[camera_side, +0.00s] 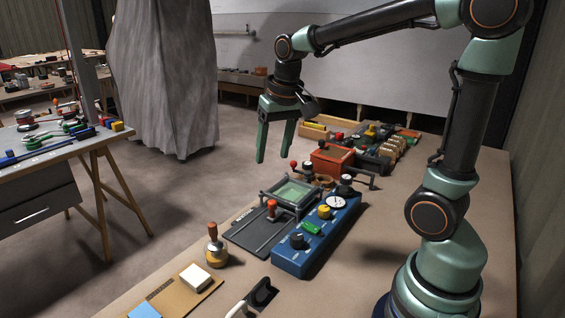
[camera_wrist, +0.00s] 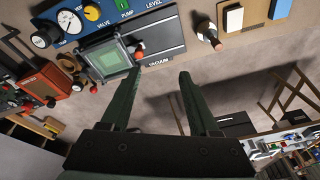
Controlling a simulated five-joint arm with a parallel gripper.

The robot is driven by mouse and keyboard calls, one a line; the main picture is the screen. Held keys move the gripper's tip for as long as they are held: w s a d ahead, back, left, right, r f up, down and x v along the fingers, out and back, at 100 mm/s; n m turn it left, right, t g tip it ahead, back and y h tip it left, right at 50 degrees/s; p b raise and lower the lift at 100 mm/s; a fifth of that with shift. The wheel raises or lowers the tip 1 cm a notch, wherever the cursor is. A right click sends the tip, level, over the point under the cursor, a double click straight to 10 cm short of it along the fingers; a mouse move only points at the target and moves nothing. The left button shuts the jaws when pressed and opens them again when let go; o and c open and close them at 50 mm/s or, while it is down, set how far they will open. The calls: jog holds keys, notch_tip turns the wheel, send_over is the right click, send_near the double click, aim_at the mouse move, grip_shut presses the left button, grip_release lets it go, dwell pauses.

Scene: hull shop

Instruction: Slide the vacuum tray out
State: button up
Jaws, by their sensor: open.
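The vacuum tray (camera_side: 293,193) is a square grey frame with a pale green window. It sits at the far end of a dark base plate with rails (camera_side: 256,233), beside the blue panel. A red-topped handle (camera_side: 271,208) stands upright at its near side. In the wrist view the tray (camera_wrist: 109,61) and its red handle (camera_wrist: 139,49) show at upper left, next to the VACUUM lettering. My gripper (camera_side: 273,154) is open and empty, above and beyond the tray, apart from it. In the wrist view its fingers (camera_wrist: 158,78) point towards the plate's edge.
The blue panel (camera_side: 318,232) with gauge, yellow valve, green pump switch and dark knob stands right of the tray. A red-orange box (camera_side: 331,160) is close behind. A wooden-handled stamp (camera_side: 213,246) stands in front. Bare bench lies right of the panel.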

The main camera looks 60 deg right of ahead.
aim_at(272, 201)
jog(key=w+d+f+m+g, duration=0.3)
jog(key=w+d+f+m, duration=0.1)
jog(key=w+d+f, duration=0.25)
jog(key=f, duration=0.8)
jog(key=d+f, duration=0.1)
jog(key=f, duration=0.4)
jog(key=shift+s, duration=0.1)
grip_shut()
dwell(1.0)
